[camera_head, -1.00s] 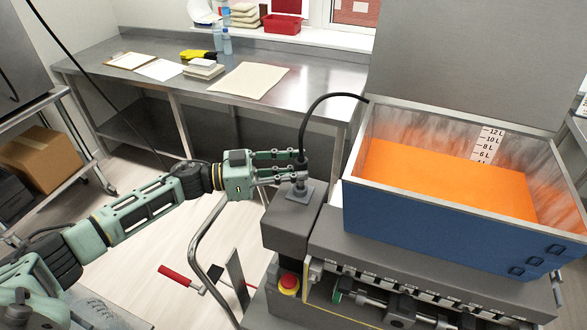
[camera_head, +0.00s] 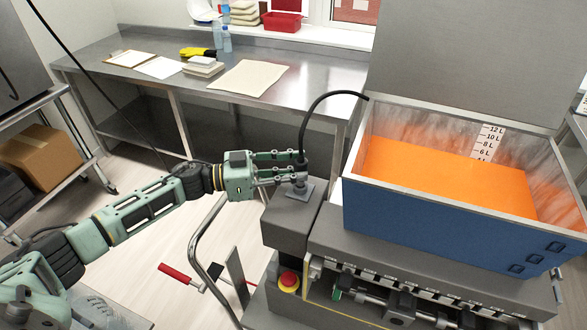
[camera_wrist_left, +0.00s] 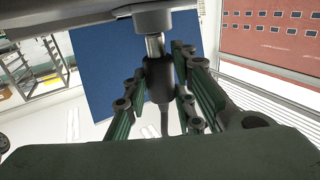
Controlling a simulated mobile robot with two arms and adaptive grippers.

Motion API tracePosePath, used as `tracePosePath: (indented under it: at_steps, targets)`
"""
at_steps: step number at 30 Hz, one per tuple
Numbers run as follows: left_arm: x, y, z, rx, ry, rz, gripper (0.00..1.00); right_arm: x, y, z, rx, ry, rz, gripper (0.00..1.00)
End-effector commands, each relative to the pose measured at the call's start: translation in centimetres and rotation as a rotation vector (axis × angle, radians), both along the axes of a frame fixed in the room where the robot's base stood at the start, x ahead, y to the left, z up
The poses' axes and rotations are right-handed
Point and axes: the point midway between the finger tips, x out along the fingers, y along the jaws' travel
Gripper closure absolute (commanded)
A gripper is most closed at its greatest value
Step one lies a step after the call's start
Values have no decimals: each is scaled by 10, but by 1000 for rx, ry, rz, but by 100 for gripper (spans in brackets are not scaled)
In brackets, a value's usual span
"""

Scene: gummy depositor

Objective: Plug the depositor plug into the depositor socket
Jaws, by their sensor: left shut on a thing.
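The depositor plug (camera_head: 301,158) is dark, with a black cable arching from its top toward the hopper. My left gripper (camera_head: 299,167) is shut on the plug and holds it upright over the depositor socket (camera_head: 300,189), a grey fitting on the grey housing. In the left wrist view, the dark plug body (camera_wrist_left: 159,82) sits between the green fingers, and its bare metal pin (camera_wrist_left: 155,46) reaches to the grey socket (camera_wrist_left: 153,19). Part of the pin shows between them. I cannot tell how deep the tip is. My right gripper is not in view.
The blue-sided hopper (camera_head: 430,232) with orange filling stands right of the socket. A red and yellow emergency button (camera_head: 289,282) is on the machine's front. A steel table (camera_head: 310,78) with papers stands behind. A curved metal rail (camera_head: 199,255) rises below my left forearm.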

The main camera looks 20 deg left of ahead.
Motion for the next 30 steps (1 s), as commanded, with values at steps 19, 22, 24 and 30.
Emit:
tracePosePath:
  at_steps: [19, 22, 24, 30]
  targets:
    - [0, 0, -17, 0, 1, 1, 100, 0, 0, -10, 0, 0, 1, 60]
    - [0, 0, -20, 0, 1, 1, 100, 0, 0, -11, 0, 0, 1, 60]
    - [0, 0, -20, 0, 1, 0, 72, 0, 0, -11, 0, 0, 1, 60]
    - [0, 0, -21, 2, 3, 1, 55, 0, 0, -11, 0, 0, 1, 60]
